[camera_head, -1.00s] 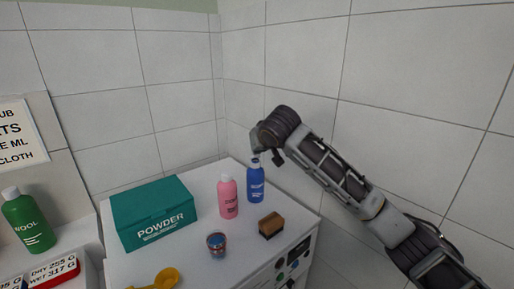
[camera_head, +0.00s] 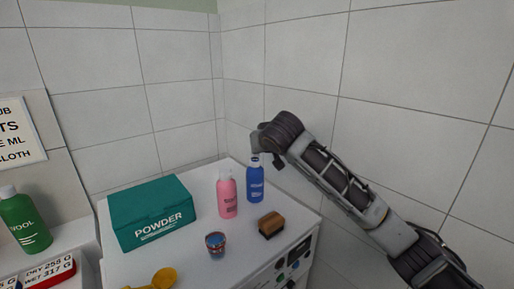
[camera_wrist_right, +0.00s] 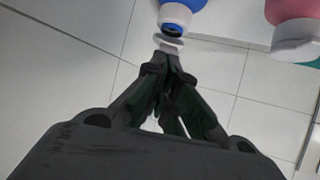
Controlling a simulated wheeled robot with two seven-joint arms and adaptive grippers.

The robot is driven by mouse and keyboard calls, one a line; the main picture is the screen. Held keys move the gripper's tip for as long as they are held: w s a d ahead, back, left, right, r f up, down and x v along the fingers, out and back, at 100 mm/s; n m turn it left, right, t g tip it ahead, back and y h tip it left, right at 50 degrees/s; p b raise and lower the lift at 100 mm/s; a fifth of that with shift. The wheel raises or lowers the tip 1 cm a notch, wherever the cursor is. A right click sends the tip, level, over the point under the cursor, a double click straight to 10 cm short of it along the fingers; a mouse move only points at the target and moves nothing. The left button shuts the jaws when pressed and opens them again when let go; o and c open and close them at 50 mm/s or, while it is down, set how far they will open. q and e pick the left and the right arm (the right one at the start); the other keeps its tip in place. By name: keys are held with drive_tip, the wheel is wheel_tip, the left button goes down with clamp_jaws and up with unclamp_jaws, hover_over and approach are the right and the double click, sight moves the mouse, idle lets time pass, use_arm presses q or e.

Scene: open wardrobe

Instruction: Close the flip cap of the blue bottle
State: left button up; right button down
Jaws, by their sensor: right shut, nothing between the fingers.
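The blue bottle (camera_head: 255,184) stands upright at the back right of the white top, beside the pink bottle (camera_head: 227,196). My right gripper (camera_head: 259,152) is just above its top and partly hides the cap. In the right wrist view the blue bottle (camera_wrist_right: 182,14) comes in from the top edge. Its white cap (camera_wrist_right: 168,43) lies at the tips of my right gripper (camera_wrist_right: 167,60), whose fingers are together and empty. The tips are at or very near the cap; contact is unclear. The exact lid angle is hard to tell. My left gripper is not in view.
A green powder box (camera_head: 152,213) stands to the left. A small cup (camera_head: 215,244), a brush (camera_head: 271,224) and a yellow scoop (camera_head: 164,279) lie in front. A green bottle (camera_head: 25,222) is at far left. Tiled walls stand close behind and right.

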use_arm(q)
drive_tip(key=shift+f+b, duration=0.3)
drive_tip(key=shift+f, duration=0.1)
use_arm(e)
drive_tip(key=shift+s+f, duration=0.25)
drive_tip(key=shift+s+f+t, duration=0.1)
drive_tip(key=shift+s+t, duration=0.1)
drive_tip(key=shift+t, duration=0.1)
drive_tip(key=shift+f, duration=0.1)
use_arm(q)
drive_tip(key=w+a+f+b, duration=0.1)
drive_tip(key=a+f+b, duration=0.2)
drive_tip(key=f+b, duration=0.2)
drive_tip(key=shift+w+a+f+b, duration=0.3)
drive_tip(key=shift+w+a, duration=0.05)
use_arm(e)
drive_tip(key=t, duration=0.1)
drive_tip(key=s+f+t, duration=0.1)
drive_tip(key=t, duration=0.1)
drive_tip(key=shift+s+d+f+y, duration=0.2)
drive_tip(key=shift+s+f+y, duration=0.1)
drive_tip(key=shift+y, duration=0.1)
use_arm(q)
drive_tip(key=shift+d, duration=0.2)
use_arm(e)
drive_tip(key=shift+w+r, duration=0.1)
